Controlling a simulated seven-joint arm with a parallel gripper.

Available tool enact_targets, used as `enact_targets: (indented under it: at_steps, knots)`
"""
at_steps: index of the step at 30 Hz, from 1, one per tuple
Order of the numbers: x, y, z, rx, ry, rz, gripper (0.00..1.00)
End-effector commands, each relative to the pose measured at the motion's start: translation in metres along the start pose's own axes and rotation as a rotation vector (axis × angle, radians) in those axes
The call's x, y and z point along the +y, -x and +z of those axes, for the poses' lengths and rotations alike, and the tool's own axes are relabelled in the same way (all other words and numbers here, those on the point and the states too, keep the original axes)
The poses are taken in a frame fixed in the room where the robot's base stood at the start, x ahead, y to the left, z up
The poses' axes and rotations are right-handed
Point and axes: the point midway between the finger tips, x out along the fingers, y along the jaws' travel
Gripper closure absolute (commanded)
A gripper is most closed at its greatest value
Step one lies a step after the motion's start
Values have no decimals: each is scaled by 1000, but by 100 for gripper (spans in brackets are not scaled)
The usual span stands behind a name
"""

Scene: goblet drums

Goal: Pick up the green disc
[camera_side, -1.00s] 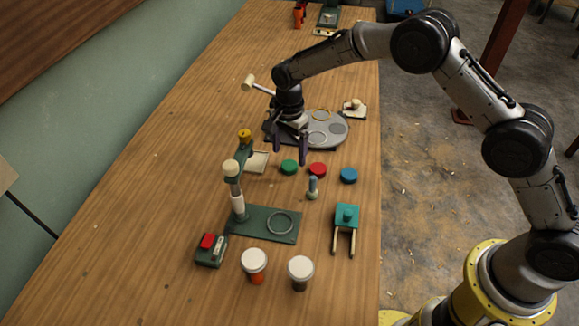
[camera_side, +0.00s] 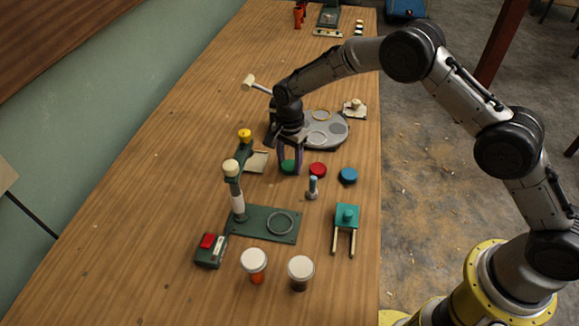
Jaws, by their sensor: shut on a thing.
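The green disc (camera_side: 288,167) is on the wooden table, left of a red disc (camera_side: 317,170) and a blue disc (camera_side: 348,176). My gripper (camera_side: 289,169) points down at the green disc, with one finger on each side of it, and is shut on it. The fingers cover part of the disc's edges. The disc appears to be at table height; I cannot tell whether it touches the table.
A grey plate with rings (camera_side: 327,140) lies behind my gripper. A green stand (camera_side: 262,224) with a white-knobbed post is in front. A small grey-blue peg (camera_side: 313,188), a teal block on legs (camera_side: 346,215) and two white-lidded cups (camera_side: 254,261) stand nearer. The left table is clear.

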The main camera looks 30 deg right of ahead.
Motion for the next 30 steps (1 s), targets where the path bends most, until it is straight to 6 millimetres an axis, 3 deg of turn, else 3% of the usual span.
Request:
enact_targets:
  at_steps: [2,13,20,30]
  knots:
    - [0,0,0,0,0,0,97]
    - [-1,6,0,0,0,-2,97]
    - [-1,34,0,1,0,-4,97]
    - [58,97,4,0,0,-1,97]
